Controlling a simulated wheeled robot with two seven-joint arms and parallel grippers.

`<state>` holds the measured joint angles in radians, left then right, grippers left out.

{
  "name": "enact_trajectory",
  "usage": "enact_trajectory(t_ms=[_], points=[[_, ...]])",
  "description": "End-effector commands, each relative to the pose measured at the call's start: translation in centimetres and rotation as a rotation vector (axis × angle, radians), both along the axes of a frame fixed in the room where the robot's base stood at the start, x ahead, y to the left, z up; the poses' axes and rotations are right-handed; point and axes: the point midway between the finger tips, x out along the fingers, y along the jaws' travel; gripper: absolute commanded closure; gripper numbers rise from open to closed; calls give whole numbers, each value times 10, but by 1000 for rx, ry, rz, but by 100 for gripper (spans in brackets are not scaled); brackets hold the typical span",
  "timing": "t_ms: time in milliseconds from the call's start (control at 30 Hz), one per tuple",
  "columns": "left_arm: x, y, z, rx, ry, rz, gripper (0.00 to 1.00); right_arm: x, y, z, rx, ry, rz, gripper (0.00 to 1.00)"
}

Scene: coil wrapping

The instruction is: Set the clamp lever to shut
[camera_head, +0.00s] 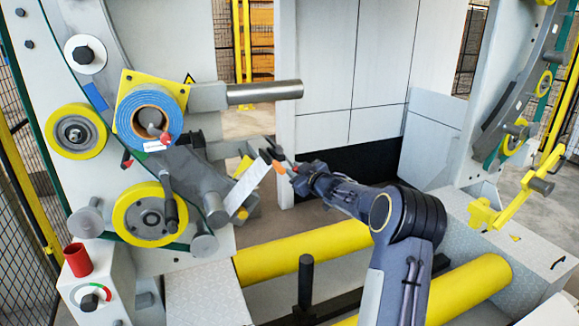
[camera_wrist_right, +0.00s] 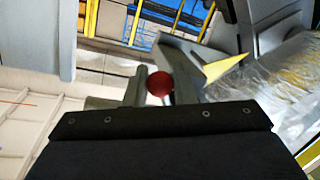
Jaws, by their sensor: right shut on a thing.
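My right gripper (camera_head: 276,155) is at the end of my right arm, in front of the coil machine. In the right wrist view a round red knob (camera_wrist_right: 160,86) sits between the two fingers of the right gripper (camera_wrist_right: 156,92), which is shut on it. I take the knob to be the end of the clamp lever; most of the lever is hidden behind the gripper. In the head view the fingers are small and dark, beside a pale tilted plate (camera_head: 247,186) and a small orange piece (camera_head: 279,167). The lever's exact angle cannot be told. My left gripper is out of view.
The machine's ring on the left carries a blue roll (camera_head: 150,115) and yellow rollers (camera_head: 76,131). A grey bar (camera_head: 264,92) sticks out above my gripper. Yellow floor rollers (camera_head: 300,250) lie below. A red knob (camera_head: 78,260) stands on a control box at the lower left.

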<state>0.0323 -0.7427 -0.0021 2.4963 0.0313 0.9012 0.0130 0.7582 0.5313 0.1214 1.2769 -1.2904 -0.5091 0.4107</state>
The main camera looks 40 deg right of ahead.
Motion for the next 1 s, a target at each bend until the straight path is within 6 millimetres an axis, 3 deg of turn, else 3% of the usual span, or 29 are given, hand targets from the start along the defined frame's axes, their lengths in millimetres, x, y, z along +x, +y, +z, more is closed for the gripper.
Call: enact_trajectory(t_ms=[33,400,1000], points=[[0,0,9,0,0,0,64,-1,-3,7,-43,15,-1,100],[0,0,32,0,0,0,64,-7,-21,27,-379,121,0,100],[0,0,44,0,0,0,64,-10,-32,62,-830,263,0,100]])
